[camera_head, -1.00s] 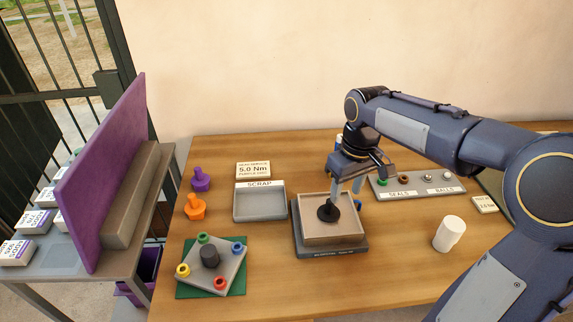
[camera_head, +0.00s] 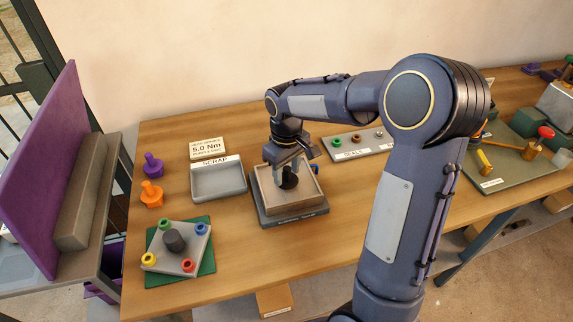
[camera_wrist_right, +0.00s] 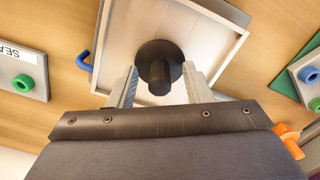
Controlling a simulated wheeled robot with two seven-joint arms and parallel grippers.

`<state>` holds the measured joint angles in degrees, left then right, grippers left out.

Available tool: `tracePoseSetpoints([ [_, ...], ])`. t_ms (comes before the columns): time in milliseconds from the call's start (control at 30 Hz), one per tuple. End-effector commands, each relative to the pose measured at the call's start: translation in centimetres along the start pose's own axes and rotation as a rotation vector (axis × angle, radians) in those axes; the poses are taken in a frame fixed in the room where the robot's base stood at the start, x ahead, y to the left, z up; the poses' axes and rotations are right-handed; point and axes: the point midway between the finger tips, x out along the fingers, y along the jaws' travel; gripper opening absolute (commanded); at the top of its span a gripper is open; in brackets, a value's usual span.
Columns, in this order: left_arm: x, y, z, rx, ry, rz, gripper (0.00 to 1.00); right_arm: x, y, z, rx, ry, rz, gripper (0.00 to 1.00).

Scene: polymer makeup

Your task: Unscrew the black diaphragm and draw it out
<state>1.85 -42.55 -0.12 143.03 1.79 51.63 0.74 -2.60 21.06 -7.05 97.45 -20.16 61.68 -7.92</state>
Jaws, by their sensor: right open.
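The black diaphragm (camera_head: 289,181), a dark round flange with an upright stem, sits in a shallow light-walled tray (camera_head: 312,203) on a dark grey base. In the right wrist view the diaphragm (camera_wrist_right: 160,66) shows whole, its stem pointing towards the camera. My right gripper (camera_head: 288,174) is above it, pointing down. In the wrist view the fingers of my right gripper (camera_wrist_right: 161,82) are open, one on each side of the stem, with gaps between; they do not grip it. My left gripper is not in view.
A grey scrap bin (camera_head: 219,184) stands left of the tray. A grey block with coloured ports (camera_head: 184,262) lies on a green mat at front left. Purple (camera_head: 153,165) and orange (camera_head: 151,194) knobs stand behind it. A seals rack (camera_head: 349,152) is behind right. The table front is clear.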

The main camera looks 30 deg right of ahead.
Motion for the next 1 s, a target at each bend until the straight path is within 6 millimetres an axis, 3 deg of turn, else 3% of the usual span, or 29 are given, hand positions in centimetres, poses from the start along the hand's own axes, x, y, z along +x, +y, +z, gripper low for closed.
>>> tracePoseSetpoints([
  [133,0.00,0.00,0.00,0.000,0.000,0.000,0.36,0.00,0.01,0.01,0.000,0.000,0.000,0.45],
  [500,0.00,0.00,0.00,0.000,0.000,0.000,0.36,-0.03,0.01,0.01,0.001,0.000,0.000,0.00],
  [800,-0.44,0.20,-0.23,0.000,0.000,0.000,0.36,-0.09,0.00,0.00,-0.153,0.001,-0.001,0.00],
  [1000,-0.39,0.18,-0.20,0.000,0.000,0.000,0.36,-0.04,-0.01,-0.01,-0.162,0.001,0.000,0.00],
])
